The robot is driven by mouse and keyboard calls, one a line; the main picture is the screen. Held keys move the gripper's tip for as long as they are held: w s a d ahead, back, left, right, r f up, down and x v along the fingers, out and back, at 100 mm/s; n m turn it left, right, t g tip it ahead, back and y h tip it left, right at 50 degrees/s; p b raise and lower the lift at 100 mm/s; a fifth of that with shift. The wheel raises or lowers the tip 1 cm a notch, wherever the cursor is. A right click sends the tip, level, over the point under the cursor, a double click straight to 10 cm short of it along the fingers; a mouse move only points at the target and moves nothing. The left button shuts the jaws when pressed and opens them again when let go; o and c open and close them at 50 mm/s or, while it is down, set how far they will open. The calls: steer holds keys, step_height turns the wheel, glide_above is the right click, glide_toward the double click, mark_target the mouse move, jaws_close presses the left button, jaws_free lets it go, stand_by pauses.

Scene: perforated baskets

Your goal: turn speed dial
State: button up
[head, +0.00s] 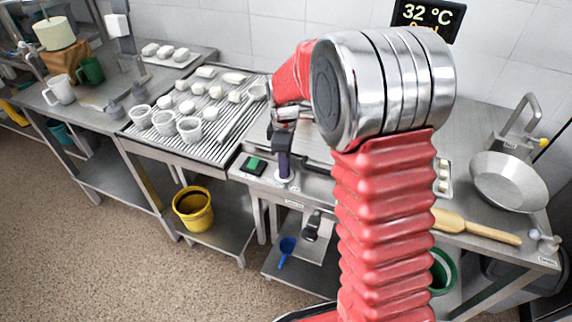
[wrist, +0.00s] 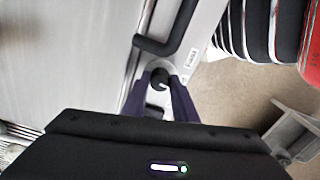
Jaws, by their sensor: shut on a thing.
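The speed dial shows in the wrist view as a small dark knob (wrist: 160,77) on the steel front panel of the bench. My gripper's purple fingers (wrist: 161,92) reach down on both sides of it and are shut on it. In the head view my gripper (head: 284,170) points down at the panel, with a pale round base (head: 285,179) showing under the fingertips. The knob itself is hidden there by the fingers.
A green switch (head: 252,164) on a black plate sits left of the gripper. A black bar handle (wrist: 172,40) runs close to the dial. A draining rack (head: 205,140) with white cups and perforated baskets stands left; a steel pan (head: 508,182) lies right. A yellow bucket (head: 193,210) is below.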

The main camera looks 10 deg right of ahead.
steer(key=m, duration=0.6)
steer(key=shift+s+a, duration=0.1)
steer(key=m, duration=0.5)
steer(key=shift+m, duration=0.3)
stand_by(0.3)
steer(key=o, duration=1)
steer(key=shift+o, duration=0.2)
steer(key=shift+r, duration=0.1)
step_height(320, 180, up, 14)
steer(key=shift+f, duration=0.25)
steer(key=shift+w, duration=0.2)
